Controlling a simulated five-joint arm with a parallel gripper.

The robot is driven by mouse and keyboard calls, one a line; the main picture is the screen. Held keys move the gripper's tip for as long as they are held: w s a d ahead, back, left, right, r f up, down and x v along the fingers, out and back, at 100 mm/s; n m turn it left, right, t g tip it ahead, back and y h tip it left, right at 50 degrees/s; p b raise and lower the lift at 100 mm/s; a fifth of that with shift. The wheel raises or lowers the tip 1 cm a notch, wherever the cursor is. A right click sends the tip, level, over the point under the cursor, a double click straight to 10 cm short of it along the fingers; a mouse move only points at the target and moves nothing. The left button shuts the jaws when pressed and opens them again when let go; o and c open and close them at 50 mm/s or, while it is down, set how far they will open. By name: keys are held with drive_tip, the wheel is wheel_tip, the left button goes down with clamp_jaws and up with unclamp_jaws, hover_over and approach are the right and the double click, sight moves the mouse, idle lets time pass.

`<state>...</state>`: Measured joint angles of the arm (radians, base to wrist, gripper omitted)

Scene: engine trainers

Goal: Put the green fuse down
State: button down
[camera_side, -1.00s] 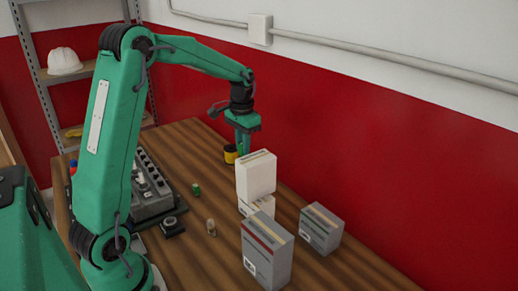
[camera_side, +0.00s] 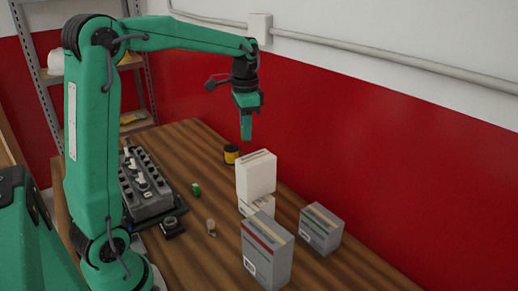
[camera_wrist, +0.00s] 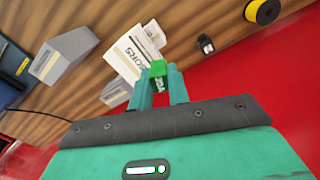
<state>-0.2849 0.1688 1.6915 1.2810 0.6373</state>
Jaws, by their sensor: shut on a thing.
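My gripper (camera_side: 246,137) is raised above the table, behind and above the white box, in the side view. In the wrist view my gripper (camera_wrist: 160,88) is shut on a green fuse (camera_wrist: 158,69), which sits between the two fingertips. In the side view the held fuse cannot be told apart from the green fingers. A second small green piece (camera_side: 196,188) lies on the table to the left of the white box, well apart from my gripper.
A white box (camera_side: 256,172) and two grey boxes (camera_side: 268,252) (camera_side: 321,230) stand at the right. A yellow-and-black spool (camera_side: 231,154) stands behind them. A grey switch panel (camera_side: 145,190), a small black block (camera_side: 172,227) and a pale bulb-like piece (camera_side: 211,227) are at the left.

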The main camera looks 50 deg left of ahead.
drive_tip(key=s+d+m, duration=0.1)
drive_tip(key=d+m, duration=0.1)
drive_tip(key=s+d+m, duration=0.2)
drive_tip(key=m, duration=0.1)
drive_tip(key=s+d+m, duration=0.2)
drive_tip(key=d, duration=0.1)
drive_tip(key=shift+r, duration=0.1)
drive_tip(key=s+d+m, duration=0.4)
drive_tip(key=s+m, duration=0.1)
drive_tip(key=m, duration=0.1)
drive_tip(key=shift+m, duration=0.5)
drive_tip(key=f, duration=1.9)
drive_tip(key=shift+s+d+f, duration=0.15)
drive_tip(key=shift+d+f, duration=0.15)
drive_tip(key=shift+f, duration=0.05)
drive_tip(key=shift+f, duration=2.1)
drive_tip(key=shift+f, duration=0.15)
drive_tip(key=c, duration=1.3)
unclamp_jaws()
drive_tip(key=shift+c, duration=0.2)
